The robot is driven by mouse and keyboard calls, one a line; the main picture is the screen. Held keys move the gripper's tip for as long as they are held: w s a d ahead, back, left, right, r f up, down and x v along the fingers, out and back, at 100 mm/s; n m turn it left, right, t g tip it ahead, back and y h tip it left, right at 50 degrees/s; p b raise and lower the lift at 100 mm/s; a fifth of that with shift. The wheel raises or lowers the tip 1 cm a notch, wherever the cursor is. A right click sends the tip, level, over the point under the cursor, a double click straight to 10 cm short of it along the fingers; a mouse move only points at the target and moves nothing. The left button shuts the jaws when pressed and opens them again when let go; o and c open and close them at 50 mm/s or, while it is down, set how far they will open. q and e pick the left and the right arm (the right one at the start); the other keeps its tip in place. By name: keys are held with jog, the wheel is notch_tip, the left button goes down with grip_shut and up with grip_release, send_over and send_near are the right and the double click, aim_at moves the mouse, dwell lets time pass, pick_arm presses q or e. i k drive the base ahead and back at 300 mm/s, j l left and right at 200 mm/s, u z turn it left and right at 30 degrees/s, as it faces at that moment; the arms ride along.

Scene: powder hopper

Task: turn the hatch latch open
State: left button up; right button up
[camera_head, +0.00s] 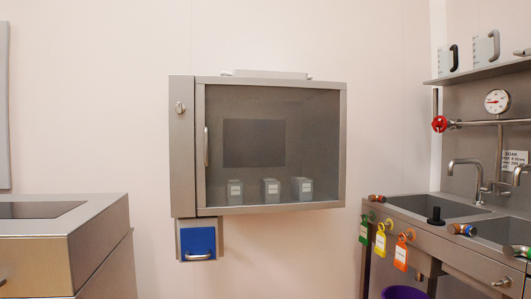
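A grey metal wall cabinet (272,208) with a clear front door hangs at the middle of the view. A small metal turn latch (180,107) sits on the narrow panel at the cabinet's left side; it looks upright. A vertical bar handle (206,147) is on the left edge of the clear door, which looks shut. A blue hatch (197,240) with a grey bar handle (198,256) is below the cabinet's left end and looks shut. I cannot tell for sure which of these the latch belongs to. Neither of my grippers is in view.
Several small grey containers (271,188) stand inside the cabinet. A steel counter (98,215) stands at the lower left. A sink unit (420,227) with coloured tags, taps and a red valve wheel (439,124) is at the right. The space before the cabinet looks clear.

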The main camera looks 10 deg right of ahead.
aim_at(180, 108)
jog(key=l+u, duration=0.1)
jog(key=u, duration=0.45)
jog(key=i+l+u, duration=0.2)
jog(key=l, duration=0.15)
jog(key=l+u, duration=0.2)
jog(key=l, duration=0.2)
jog(key=i+l+u, duration=0.2)
jog(key=l, duration=0.15)
jog(key=k, duration=0.1)
